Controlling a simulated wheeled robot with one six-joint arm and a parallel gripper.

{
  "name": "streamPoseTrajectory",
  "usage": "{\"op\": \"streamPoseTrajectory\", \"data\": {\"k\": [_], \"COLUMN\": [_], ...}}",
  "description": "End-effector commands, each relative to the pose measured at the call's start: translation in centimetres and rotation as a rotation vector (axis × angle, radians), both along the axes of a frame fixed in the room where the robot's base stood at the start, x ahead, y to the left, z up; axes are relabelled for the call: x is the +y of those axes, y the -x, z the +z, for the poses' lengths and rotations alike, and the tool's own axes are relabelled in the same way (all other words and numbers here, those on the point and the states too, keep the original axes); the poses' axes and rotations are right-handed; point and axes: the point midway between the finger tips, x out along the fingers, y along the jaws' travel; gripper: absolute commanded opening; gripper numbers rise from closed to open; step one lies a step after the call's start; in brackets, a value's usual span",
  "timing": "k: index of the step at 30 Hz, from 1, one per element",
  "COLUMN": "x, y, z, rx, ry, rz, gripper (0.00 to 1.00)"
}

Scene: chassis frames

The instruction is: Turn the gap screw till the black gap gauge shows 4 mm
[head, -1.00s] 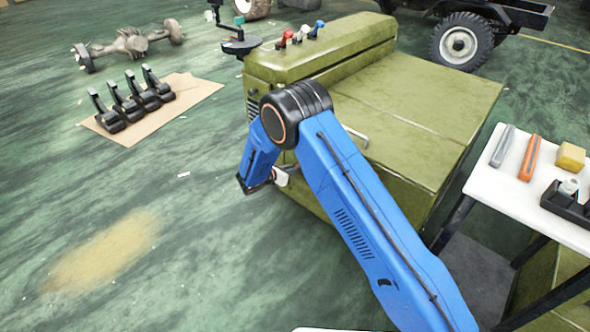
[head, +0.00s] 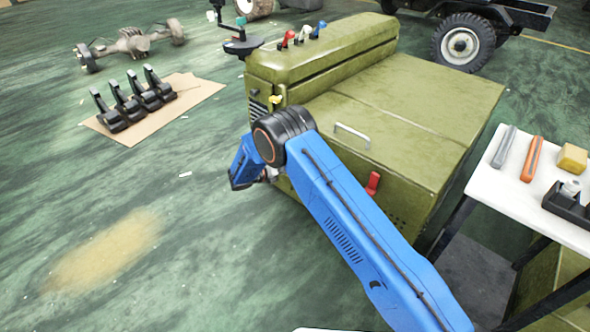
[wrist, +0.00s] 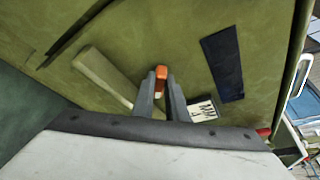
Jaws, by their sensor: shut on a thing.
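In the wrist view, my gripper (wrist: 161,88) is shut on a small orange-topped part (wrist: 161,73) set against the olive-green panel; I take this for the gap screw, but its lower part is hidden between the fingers. A white plate with black marks (wrist: 203,109) sits just right of the fingers. It may belong to the gauge, but its reading is too small to tell. A dark flat strip (wrist: 222,62) lies further right on the panel. In the head view, my arm's end is beside the green machine (head: 400,110), and the fingertips are mostly hidden.
A pale bar (wrist: 105,77) lies left of the fingers. A red handle (head: 372,183), a yellow knob (head: 274,99) and a metal grab bar (head: 352,136) are on the machine. A white table (head: 515,195) with tools stands right.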

Motion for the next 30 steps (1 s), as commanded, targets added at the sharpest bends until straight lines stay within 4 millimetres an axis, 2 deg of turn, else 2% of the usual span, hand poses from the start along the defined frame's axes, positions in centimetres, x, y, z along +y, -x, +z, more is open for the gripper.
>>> {"op": "streamPoseTrajectory", "data": {"k": [9,26,27,28,30], "x": [0.19,0.22,0.22,0.21,0.2], "y": [-0.07,-0.09,-0.1,-0.08,-0.08], "z": [-0.15,-0.15,-0.15,-0.15,-0.15], "rx": [0.074,0.089,0.089,0.089,0.089], "ry": [0.095,0.115,0.115,0.115,0.115], "rz": [0.002,0.004,0.004,0.004,0.004], "gripper": [0.0,0.0,0.22,0.29,0.31]}}
